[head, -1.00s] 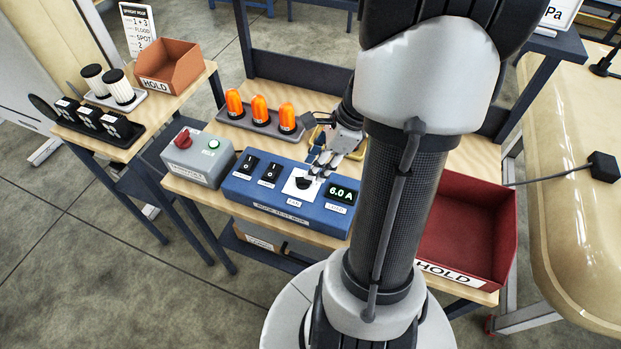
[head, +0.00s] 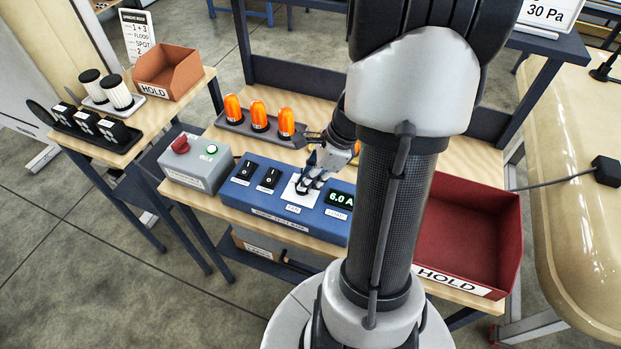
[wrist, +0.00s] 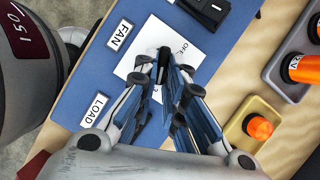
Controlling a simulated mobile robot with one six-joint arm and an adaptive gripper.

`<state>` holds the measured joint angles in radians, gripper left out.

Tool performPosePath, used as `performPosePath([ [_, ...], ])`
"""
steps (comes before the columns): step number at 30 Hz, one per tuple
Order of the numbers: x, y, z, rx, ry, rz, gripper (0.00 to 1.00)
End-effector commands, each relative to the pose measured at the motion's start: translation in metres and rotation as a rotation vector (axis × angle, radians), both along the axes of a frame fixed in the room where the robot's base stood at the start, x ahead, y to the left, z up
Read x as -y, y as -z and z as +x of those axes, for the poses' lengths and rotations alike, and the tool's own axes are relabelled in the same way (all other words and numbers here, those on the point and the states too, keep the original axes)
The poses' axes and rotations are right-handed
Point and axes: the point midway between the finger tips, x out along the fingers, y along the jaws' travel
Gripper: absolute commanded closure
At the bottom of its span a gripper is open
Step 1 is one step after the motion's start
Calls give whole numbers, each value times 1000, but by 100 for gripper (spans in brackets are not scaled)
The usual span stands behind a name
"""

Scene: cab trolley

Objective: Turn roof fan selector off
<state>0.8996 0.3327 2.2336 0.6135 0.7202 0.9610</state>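The roof fan selector is a black knob (wrist: 163,53) on a white plate (wrist: 147,42) marked FAN on the blue test box (head: 262,202). An OFF mark shows beside the knob in the wrist view. My gripper (head: 305,184) reaches down over the plate and hides most of the knob in the head view. In the wrist view my gripper's fingertips (wrist: 164,72) are close together at the knob. Whether they press on it is not clear. The knob's exact pointing direction is largely hidden.
Two black rocker switches (head: 257,175) sit left of the selector, and a 6.0 A load display (head: 340,199) sits right of it. A grey box (head: 196,163) with a red knob and green light stands left. Orange beacons (head: 259,115) stand behind; a red HOLD bin (head: 465,235) is right.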

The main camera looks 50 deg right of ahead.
Motion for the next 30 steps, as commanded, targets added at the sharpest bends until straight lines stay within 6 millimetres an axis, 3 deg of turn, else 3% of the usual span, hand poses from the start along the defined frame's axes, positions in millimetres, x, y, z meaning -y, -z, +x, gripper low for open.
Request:
performPosePath([
  [3,0,0,0,0,0,0,100],
  [17,0,0,0,-2,-24,2,100],
  [30,3,-3,5,-1,-310,3,100],
])
